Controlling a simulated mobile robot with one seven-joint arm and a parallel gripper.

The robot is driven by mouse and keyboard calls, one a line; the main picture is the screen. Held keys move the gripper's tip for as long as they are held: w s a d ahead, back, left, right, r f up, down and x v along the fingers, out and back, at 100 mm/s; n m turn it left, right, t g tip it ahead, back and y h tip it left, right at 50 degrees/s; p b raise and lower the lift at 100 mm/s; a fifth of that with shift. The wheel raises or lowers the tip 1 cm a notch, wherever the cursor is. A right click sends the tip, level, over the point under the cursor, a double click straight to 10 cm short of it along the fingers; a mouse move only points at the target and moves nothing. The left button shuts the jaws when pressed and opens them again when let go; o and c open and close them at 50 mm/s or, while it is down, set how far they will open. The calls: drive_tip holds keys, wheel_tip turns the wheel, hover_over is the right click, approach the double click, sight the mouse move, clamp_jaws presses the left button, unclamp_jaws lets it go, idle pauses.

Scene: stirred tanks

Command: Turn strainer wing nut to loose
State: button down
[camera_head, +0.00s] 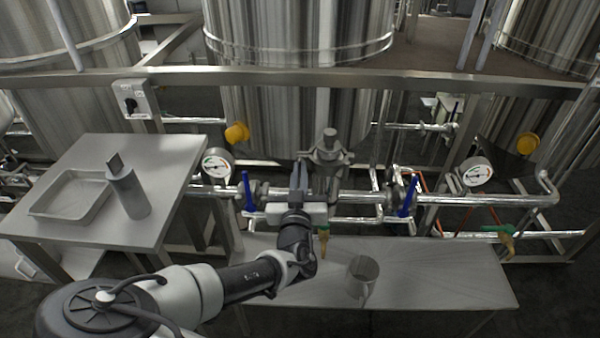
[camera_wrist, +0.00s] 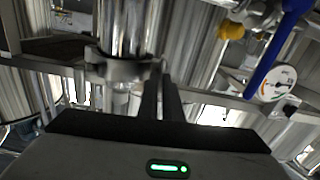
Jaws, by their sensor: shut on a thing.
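The steel strainer (camera_head: 329,165) stands upright on the pipe behind my gripper, with a clamp ring round its upper part. The clamp ring (camera_wrist: 110,68) shows close up in the wrist view, around a shiny vertical tube. My gripper (camera_head: 299,170) reaches in from the front, at the strainer's left side in the head view. In the wrist view its dark fingers (camera_wrist: 161,80) are together at the right end of the clamp, shut on the wing nut. The nut itself is hidden between the fingers, so its angle cannot be told.
Blue valve handles stand left (camera_head: 249,192) and right (camera_head: 408,197) of the strainer. Pressure gauges (camera_head: 217,165) (camera_head: 476,173) flank the pipe. A side table (camera_head: 165,165) holds a tray (camera_head: 45,208) and a grey cylinder (camera_head: 129,195).

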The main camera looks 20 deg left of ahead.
drive_tip(key=shift+a+f+n+p, duration=0.1)
drive_tip(key=shift+n+p, duration=0.05)
drive_tip(key=shift+n, duration=2.7)
drive_tip(key=shift+a+f+n+p, duration=0.1)
drive_tip(key=shift+n+p, duration=0.1)
drive_tip(key=shift+n, duration=2.6)
drive_tip(key=shift+a+f+n+p, duration=0.1)
drive_tip(key=shift+n+p, duration=0.05)
drive_tip(key=shift+n, duration=2.7)
drive_tip(key=c, duration=2.2)
unclamp_jaws()
drive_tip(key=shift+s, duration=0.1)
